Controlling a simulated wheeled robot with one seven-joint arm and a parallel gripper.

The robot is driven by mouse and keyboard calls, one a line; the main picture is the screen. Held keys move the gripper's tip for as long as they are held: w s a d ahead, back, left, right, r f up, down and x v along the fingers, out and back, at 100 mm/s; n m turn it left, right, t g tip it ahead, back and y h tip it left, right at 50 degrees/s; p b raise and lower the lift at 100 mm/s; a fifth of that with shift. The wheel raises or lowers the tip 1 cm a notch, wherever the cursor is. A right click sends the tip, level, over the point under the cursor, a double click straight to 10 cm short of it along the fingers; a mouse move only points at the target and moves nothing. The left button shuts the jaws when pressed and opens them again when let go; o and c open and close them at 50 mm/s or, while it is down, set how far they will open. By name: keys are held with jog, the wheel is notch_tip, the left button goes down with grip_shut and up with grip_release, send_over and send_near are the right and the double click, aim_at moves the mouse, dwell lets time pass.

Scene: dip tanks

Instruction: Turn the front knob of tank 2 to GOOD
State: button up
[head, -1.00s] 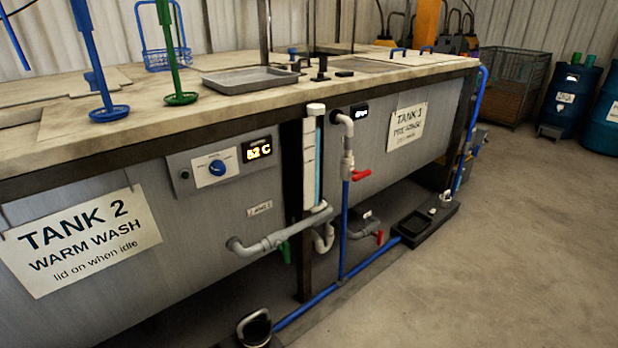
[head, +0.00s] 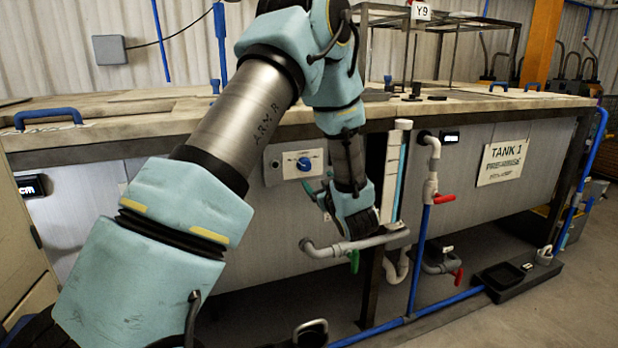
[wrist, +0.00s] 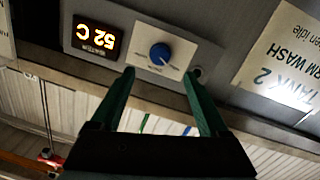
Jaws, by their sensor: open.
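The blue front knob (head: 304,163) sits on a pale dial plate on the front of tank 2 (head: 270,215). In the wrist view, which is upside down, the knob (wrist: 160,53) appears just beyond my fingertips and between them. My gripper (wrist: 157,75) is open and empty there, apart from the knob. In the head view my gripper (head: 315,190) is close to the panel, just below and right of the knob, partly hidden by my wrist. The dial lettering and pointer are too small to read. A lit display (wrist: 96,37) beside the knob reads 52 C.
The tank 2 sign (wrist: 285,60) shows in the wrist view. A grey pipe (head: 345,243) runs below the knob, and a sight tube (head: 393,175) stands to its right. Tank 1's sign (head: 502,162) is farther right. The worktop edge (head: 480,115) overhangs the tank fronts.

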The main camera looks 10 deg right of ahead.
aim_at(306, 166)
jog(key=shift+t+y, duration=0.3)
jog(key=w, duration=0.3)
jog(key=w+p, duration=0.1)
jog(key=w, duration=0.3)
jog(key=w+p, duration=0.1)
jog(key=w, duration=0.2)
jog(key=shift+w+a, duration=0.15)
jog(key=shift+a, duration=0.25)
grip_shut()
